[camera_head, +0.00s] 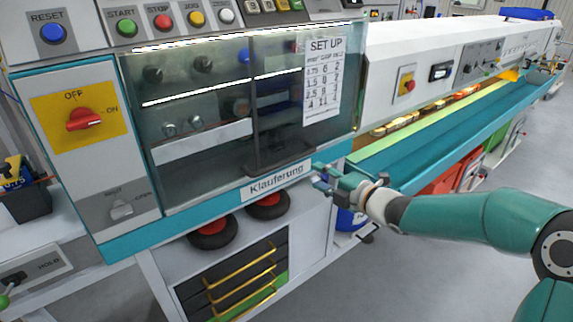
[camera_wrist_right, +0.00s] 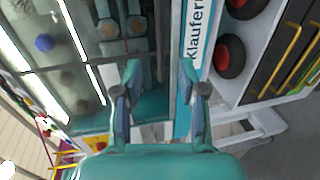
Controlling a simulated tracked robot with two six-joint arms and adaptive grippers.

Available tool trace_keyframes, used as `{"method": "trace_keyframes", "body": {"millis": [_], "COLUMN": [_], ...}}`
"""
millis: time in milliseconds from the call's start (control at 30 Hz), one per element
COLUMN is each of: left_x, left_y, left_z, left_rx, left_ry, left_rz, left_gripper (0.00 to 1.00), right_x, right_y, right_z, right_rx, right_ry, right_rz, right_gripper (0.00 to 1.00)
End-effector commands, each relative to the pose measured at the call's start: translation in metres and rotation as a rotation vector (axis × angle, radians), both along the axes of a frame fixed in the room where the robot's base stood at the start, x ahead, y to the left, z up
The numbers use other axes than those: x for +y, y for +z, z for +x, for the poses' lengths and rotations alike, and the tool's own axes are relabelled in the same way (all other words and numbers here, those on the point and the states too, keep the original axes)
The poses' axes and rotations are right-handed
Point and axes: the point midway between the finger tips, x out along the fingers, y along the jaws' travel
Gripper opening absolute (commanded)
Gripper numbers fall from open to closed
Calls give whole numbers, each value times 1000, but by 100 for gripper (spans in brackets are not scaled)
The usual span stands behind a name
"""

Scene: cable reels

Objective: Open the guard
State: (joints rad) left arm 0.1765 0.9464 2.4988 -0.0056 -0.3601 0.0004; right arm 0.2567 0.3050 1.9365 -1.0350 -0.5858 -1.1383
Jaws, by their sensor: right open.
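The guard (camera_head: 195,130) is a clear tinted panel on the front of the machine, down over the lit rollers inside. A dark handle frame (camera_head: 280,159) runs along its right part, with its low bar just above the "Klauferung" label (camera_head: 277,179). My right gripper (camera_head: 322,177) is just right of the label, at the lower right corner of the guard. In the right wrist view the fingers (camera_wrist_right: 161,92) are apart with nothing seen held between them, and the guard and label lie beyond. My left gripper is not in view.
A red rotary switch (camera_head: 84,119) and a small lower switch (camera_head: 121,208) sit on the panel left of the guard. Buttons such as the blue reset (camera_head: 53,34) are above. A teal trough (camera_head: 450,130) runs off right. Red-hubbed wheels (camera_head: 268,206) sit below.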

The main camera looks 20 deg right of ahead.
Motion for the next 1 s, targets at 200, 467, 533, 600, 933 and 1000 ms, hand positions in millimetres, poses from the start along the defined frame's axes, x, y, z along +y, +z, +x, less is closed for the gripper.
{"method": "trace_keyframes", "body": {"millis": [200, 467, 533, 600, 933, 1000], "left_x": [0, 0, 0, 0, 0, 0], "left_y": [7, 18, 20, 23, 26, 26], "left_z": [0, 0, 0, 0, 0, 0], "left_rx": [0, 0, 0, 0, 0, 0], "left_ry": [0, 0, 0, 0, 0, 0], "left_rz": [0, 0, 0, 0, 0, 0], "left_gripper": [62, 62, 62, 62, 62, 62], "right_x": [17, 36, 40, 43, 48, 48], "right_y": [-9, -19, -22, -24, -29, -29], "right_z": [43, 94, 105, 114, 131, 131], "right_rx": [3, 4, 5, 4, 4, 4], "right_ry": [2, 1, 1, 0, -1, -1], "right_rz": [4, 4, 5, 5, 5, 5], "right_gripper": [41, 41, 41, 41, 41, 41]}}
